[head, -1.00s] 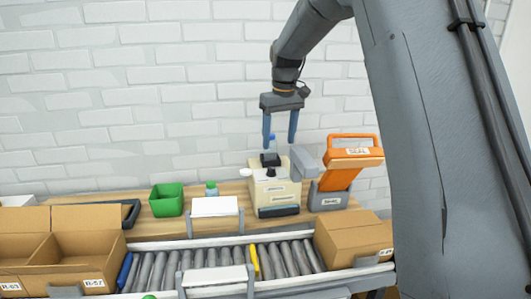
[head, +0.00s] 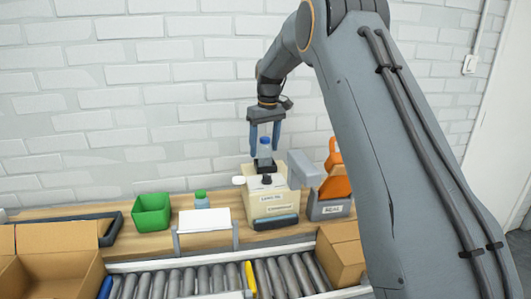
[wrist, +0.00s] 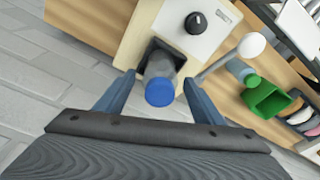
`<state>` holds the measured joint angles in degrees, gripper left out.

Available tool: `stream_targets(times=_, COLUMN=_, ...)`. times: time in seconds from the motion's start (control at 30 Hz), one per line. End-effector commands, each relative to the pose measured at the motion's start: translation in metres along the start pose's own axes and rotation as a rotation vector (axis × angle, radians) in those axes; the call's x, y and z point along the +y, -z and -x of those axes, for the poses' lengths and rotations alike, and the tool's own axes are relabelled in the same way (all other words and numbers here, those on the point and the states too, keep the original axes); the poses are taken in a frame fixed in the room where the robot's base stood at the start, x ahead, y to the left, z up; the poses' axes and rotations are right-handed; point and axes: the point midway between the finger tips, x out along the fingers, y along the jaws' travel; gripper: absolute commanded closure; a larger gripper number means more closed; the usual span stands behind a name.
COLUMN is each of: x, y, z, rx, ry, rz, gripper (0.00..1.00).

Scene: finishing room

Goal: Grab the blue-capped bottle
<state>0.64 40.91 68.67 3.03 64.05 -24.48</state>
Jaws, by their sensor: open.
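The blue-capped bottle (head: 264,148) stands upright in the dark holder on top of a cream machine (head: 270,208). In the wrist view its blue cap (wrist: 160,92) faces the camera, with the clear body behind it. My gripper (head: 266,154) is open, with its two blue fingers pointing down on either side of the bottle. In the wrist view the fingers (wrist: 157,88) lie left and right of the cap, with a gap on each side. I cannot tell if either finger touches the bottle.
A green-capped bottle (head: 201,200) and a green bin (head: 151,212) stand left on the wooden bench. An orange-and-grey device (head: 332,195) stands close right of the machine. A roller conveyor (head: 170,284) with cardboard boxes (head: 341,254) runs in front. A white brick wall stands behind.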

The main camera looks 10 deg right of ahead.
Motion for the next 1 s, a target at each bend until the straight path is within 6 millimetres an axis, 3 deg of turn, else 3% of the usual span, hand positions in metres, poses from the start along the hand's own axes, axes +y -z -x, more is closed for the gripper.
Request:
stream_targets(times=0.13, x=0.001, y=-0.001, z=-0.012, rx=-0.001, ry=0.000, rz=-0.001, gripper=0.38)
stream_targets(times=0.37, x=0.002, y=-0.001, z=-0.014, rx=0.000, ry=0.000, rz=-0.003, gripper=0.38)
stream_targets(times=0.63, x=0.001, y=-0.001, z=-0.014, rx=-0.001, ry=0.000, rz=-0.003, gripper=0.82)
stream_targets(times=1.0, x=0.002, y=0.001, z=-0.004, rx=0.002, ry=-0.001, rz=-0.003, gripper=0.82)
